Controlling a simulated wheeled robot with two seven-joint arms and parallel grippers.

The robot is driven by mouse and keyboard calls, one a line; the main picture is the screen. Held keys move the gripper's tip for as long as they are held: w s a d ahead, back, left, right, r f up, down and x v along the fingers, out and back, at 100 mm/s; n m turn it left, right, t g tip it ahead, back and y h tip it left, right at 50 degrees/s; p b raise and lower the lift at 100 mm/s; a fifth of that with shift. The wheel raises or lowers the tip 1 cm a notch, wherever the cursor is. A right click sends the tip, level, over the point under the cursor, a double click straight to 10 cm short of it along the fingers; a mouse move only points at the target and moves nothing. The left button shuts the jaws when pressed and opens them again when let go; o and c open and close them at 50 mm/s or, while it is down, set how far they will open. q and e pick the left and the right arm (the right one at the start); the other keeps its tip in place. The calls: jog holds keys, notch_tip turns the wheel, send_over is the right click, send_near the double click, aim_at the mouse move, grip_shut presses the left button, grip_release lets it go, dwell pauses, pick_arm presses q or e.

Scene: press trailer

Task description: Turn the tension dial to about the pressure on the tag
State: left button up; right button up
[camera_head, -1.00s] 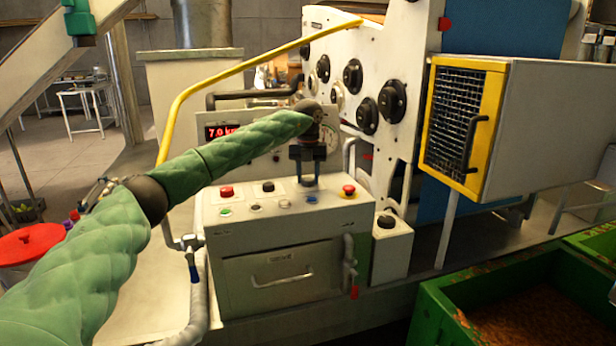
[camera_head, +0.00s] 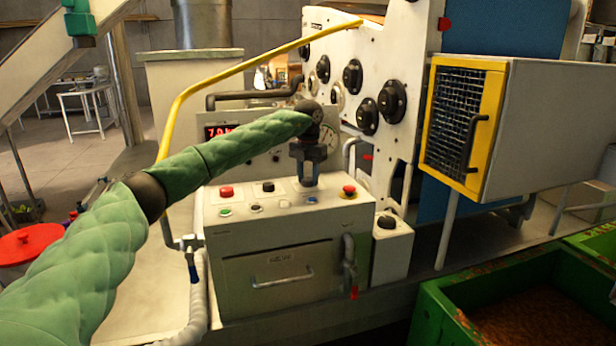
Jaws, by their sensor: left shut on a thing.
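My left arm reaches across to the control box, and my left gripper (camera_head: 308,178) points down at its top. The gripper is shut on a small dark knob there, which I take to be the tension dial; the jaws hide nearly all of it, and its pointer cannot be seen. A red digital display (camera_head: 220,131) behind my forearm shows 7.0, with the unit partly covered. A round white gauge (camera_head: 330,136) behind the gripper is partly hidden. I cannot make out a tag with a pressure on it. My right gripper is not in view.
A yellow rail (camera_head: 185,95) arches behind my arm. A green bin (camera_head: 432,305) stands at lower right.

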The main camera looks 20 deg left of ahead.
pick_arm(q)
jog(key=o, duration=0.9)
jog(key=shift+o, duration=0.4)
